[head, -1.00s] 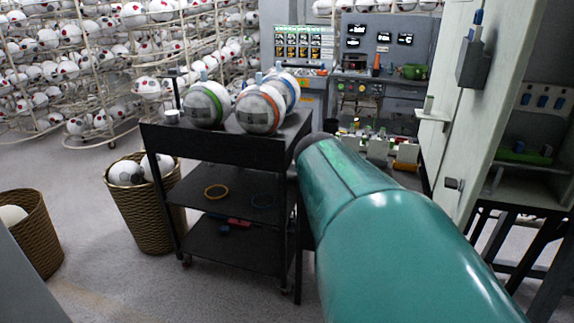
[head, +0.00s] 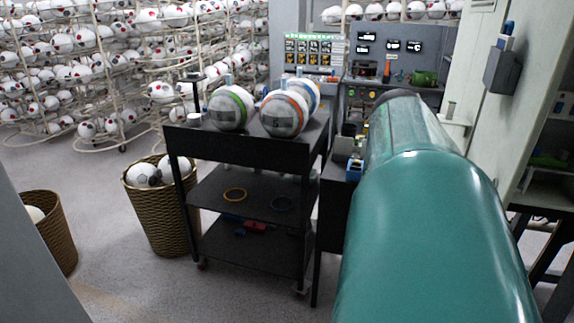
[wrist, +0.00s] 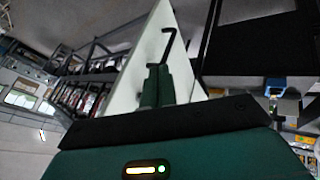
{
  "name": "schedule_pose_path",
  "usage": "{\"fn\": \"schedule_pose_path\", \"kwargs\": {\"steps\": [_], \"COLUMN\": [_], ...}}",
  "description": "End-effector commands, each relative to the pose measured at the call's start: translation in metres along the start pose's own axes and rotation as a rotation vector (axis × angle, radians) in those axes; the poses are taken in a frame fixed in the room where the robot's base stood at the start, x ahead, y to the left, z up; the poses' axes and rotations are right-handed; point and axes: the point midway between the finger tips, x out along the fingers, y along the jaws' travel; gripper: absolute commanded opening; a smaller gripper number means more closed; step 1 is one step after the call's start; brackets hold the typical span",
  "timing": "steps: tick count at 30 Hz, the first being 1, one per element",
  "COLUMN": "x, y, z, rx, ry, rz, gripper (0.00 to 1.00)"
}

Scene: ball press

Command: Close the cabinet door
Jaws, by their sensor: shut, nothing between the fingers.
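The cabinet door (head: 478,75) is a tall pale panel on the right of the head view. It stands open, with shelves of the cabinet (head: 556,110) showing to its right. In the wrist view a pale panel (wrist: 147,62), which looks like the door, carries a black bent handle (wrist: 169,42). My gripper (wrist: 158,68) shows as two green fingers, shut together and empty, in front of the panel just below the handle. I cannot tell whether they touch it. In the head view my green arm hides the gripper and the door's lower left part.
A black cart (head: 250,150) with several balls on top stands left of my arm. Wicker baskets (head: 160,215) stand further left, and ball racks (head: 75,65) fill the back left. A control console (head: 385,50) is at the back. Grey floor is open at front left.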

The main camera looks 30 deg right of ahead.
Motion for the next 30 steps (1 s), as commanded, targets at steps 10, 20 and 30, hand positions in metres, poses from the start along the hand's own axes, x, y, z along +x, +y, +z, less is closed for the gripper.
{"fn": "schedule_pose_path", "kwargs": {"steps": [10,20,30], "x": [0.059,0.109,0.117], "y": [0.004,0.019,0.036], "z": [-0.003,-0.002,0.0], "rx": [0.003,0.006,-0.001], "ry": [-0.006,-0.001,0.0], "rz": [0.001,0.001,-0.002], "gripper": [0.0,0.0,0.0]}}
